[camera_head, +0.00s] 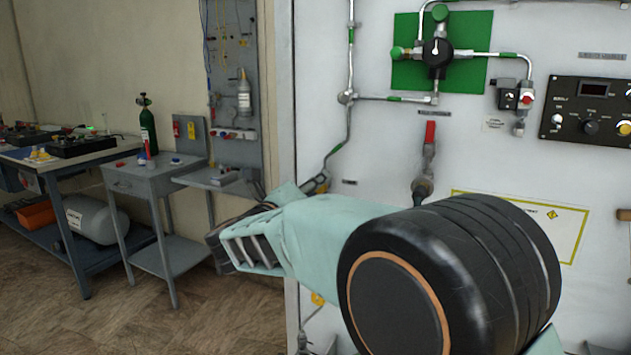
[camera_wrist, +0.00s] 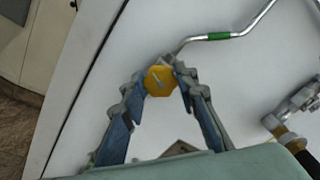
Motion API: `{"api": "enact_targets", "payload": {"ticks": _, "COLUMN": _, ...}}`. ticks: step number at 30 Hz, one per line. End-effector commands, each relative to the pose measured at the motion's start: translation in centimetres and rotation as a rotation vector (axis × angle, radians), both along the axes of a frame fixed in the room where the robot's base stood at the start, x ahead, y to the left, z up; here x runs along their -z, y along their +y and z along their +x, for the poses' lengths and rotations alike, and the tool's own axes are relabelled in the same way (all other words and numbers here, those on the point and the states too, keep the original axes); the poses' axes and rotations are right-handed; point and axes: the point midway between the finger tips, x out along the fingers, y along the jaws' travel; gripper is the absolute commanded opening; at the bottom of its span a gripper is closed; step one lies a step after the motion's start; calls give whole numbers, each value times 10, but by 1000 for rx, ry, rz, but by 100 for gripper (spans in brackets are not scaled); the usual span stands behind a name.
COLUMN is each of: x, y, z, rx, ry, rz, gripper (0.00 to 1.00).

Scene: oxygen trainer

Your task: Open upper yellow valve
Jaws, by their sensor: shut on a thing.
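The upper yellow valve (camera_wrist: 160,81) shows in the wrist view as a small yellow knob with a pale mark on its face. It sits at the end of a metal pipe with a green band (camera_wrist: 218,36). My gripper (camera_wrist: 161,88) has a finger on each side of the knob and is shut on it. In the head view my gripper (camera_head: 318,184) is at the panel below the same pipe, and my arm largely hides the valve there. A lower yellow knob (camera_head: 318,298) shows beneath my arm in the head view.
The white panel (camera_head: 385,150) carries a green plate (camera_head: 408,75) with a black regulator, a red-handled valve (camera_head: 430,132) and a black control box (camera_head: 590,112). A small grey table (camera_head: 150,180) and a workbench with a grey tank (camera_head: 97,218) stand at the left.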

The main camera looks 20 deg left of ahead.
Motion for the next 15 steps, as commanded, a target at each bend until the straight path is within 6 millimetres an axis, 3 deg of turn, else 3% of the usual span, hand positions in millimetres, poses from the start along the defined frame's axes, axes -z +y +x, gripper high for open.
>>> {"api": "enact_targets", "payload": {"ticks": 15, "x": -1, "y": 0, "z": 0, "rx": 0, "ry": 20, "rz": -493, "gripper": 3}}
